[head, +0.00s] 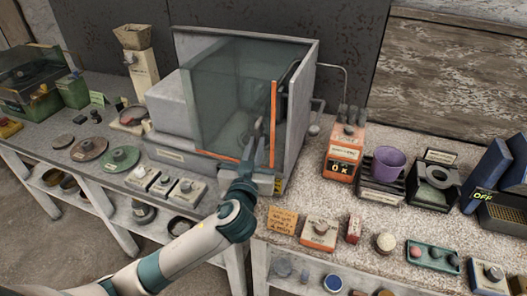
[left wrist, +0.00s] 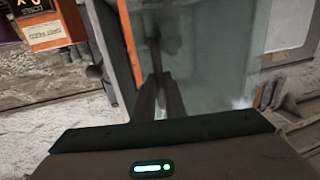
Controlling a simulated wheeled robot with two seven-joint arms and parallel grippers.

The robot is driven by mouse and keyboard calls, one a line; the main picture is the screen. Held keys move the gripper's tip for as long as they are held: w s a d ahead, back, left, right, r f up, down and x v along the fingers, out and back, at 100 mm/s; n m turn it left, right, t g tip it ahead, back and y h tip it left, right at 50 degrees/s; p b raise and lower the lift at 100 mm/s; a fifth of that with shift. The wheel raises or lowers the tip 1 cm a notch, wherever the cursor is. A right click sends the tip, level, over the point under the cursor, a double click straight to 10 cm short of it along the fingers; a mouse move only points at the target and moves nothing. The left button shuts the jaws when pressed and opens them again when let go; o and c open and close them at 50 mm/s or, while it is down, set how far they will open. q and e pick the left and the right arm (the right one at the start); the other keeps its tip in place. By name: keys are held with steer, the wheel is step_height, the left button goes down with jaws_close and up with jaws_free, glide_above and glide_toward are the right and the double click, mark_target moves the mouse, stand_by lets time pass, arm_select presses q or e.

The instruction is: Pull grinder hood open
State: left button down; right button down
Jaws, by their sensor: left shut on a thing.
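The grinder hood (head: 215,95) is a see-through grey-green panel with orange edge strips, on the front of a grey grinder housing (head: 303,95). A strip of the housing's inside shows to the right of the upright orange edge. In the left wrist view the panel (left wrist: 215,50) fills the middle, with its orange edge to the left. My left gripper (head: 254,146) reaches up in front of the hood, beside the orange edge. Its fingers (left wrist: 160,97) are shut on a slim dark handle (left wrist: 157,52) on the panel. The fingers partly hide the handle. My right gripper is not in view.
An orange box (head: 345,150), a purple cup (head: 388,163) and a black fixture (head: 434,183) stand right of the grinder. Several switch boxes (head: 165,185) line the bench's front, left of my arm.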

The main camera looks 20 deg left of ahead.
arm_select(q)
steer(key=a+b, duration=0.1)
steer(key=a, duration=0.5)
glide_toward(192, 118)
steer(key=w, duration=0.2)
steer(key=w+a, duration=0.1)
steer(key=w, duration=0.1)
steer(key=c, duration=1.8)
jaws_free()
steer(key=shift+f, duration=0.1)
steer(key=shift+f, duration=0.1)
